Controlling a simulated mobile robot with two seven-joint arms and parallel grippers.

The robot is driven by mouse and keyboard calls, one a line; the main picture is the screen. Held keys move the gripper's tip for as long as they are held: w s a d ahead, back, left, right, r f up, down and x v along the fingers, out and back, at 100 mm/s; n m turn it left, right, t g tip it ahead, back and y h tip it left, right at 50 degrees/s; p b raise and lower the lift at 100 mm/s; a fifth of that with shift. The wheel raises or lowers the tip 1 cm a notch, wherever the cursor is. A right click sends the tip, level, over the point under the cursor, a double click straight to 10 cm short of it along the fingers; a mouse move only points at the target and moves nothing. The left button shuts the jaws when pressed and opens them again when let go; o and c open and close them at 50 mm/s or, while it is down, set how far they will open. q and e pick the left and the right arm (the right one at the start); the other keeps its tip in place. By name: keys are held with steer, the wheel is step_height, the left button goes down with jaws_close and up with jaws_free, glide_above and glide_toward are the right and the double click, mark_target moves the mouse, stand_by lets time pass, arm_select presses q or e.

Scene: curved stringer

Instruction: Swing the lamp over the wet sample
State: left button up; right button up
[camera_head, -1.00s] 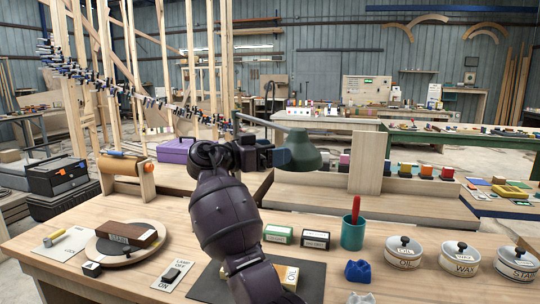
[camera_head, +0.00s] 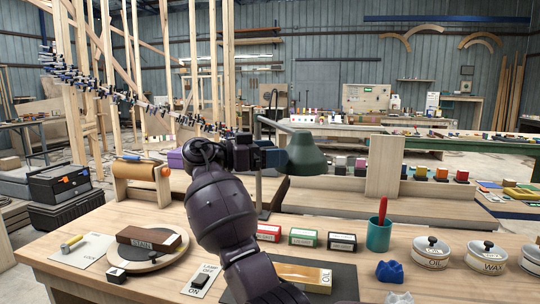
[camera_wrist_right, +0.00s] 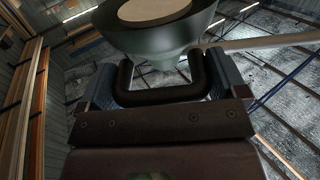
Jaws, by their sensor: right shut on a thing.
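The lamp has a green shade (camera_head: 306,154) on a thin arm, above the back of the bench. My right gripper (camera_head: 274,158) is at the left side of the shade. In the right wrist view, its fingers (camera_wrist_right: 163,88) are shut on the lamp's dark handle (camera_wrist_right: 165,97), just below the shade (camera_wrist_right: 160,40). The sample board (camera_head: 310,275), amber on top, lies on a dark mat (camera_head: 343,283), partly hidden by my right arm. The shade appears above and behind the board; I cannot tell its exact overlap. My left gripper is out of view.
A lamp switch plate (camera_head: 203,281) lies left of my arm. Small red, green and black boxes (camera_head: 303,237) stand behind the mat. A teal cup (camera_head: 379,235), blue lump (camera_head: 390,271) and labelled tins (camera_head: 431,253) are to the right. A brown block (camera_head: 150,238) rests on a turntable at left.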

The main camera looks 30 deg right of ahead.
steer(key=shift+w+a, duration=0.1)
steer(key=shift+a, duration=0.1)
stand_by(0.4)
steer(key=o, duration=1)
steer(key=shift+a, duration=0.1)
steer(key=b+v, duration=0.1)
steer(key=v, duration=0.9)
steer(key=shift+w+a, duration=0.15)
steer(key=shift+a, duration=0.1)
